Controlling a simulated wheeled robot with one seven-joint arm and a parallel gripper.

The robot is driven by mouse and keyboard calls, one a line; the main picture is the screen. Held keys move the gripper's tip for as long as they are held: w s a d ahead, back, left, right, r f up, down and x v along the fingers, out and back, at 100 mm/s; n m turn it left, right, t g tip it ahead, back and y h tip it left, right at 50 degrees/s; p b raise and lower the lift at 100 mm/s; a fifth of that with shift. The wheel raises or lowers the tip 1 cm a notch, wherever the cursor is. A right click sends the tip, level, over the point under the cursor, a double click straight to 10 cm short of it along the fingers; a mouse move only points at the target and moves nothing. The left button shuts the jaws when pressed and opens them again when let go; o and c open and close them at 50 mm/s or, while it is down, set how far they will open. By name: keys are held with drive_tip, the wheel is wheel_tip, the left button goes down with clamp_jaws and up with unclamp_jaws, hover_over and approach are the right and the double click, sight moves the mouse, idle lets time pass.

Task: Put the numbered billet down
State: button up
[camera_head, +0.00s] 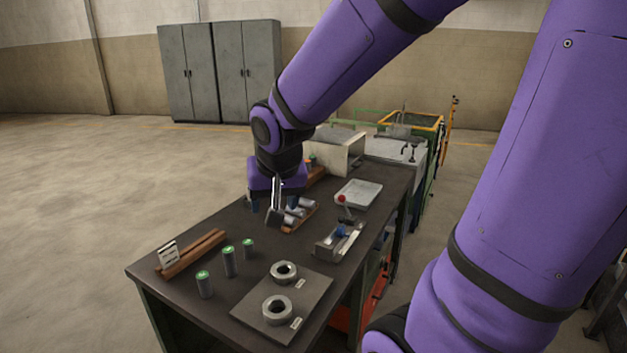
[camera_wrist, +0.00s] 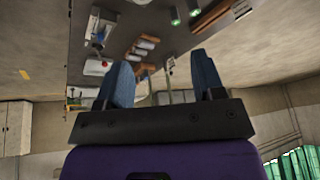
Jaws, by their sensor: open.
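My gripper (camera_head: 264,208) is above the far half of the dark workbench (camera_head: 190,255), beside several grey billets (camera_head: 296,211) lying on an orange-brown rack (camera_head: 303,222). In the wrist view its blue fingers (camera_wrist: 163,78) stand wide apart with nothing between them. The billets (camera_wrist: 148,44) show beyond the fingers there. No number is readable on any billet, so I cannot tell which is the numbered one.
Empty-looking brown rails (camera_head: 194,254) with a small sign (camera_head: 169,253) lie at the left edge. A plate (camera_head: 248,313) with two rings is at the front.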

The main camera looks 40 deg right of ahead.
drive_tip(key=s+a+r+n, duration=0.1)
drive_tip(key=s+r+n, duration=0.1)
drive_tip(key=s+r, duration=0.2)
drive_tip(key=s+a+r+n+y, duration=0.1)
drive_tip(key=s+r+n, duration=0.2)
drive_tip(key=s, duration=0.6)
wheel_tip(320, 180, up, 2)
drive_tip(key=shift+s+t, duration=0.2)
drive_tip(key=shift+t, duration=0.1)
drive_tip(key=shift+o, duration=0.5)
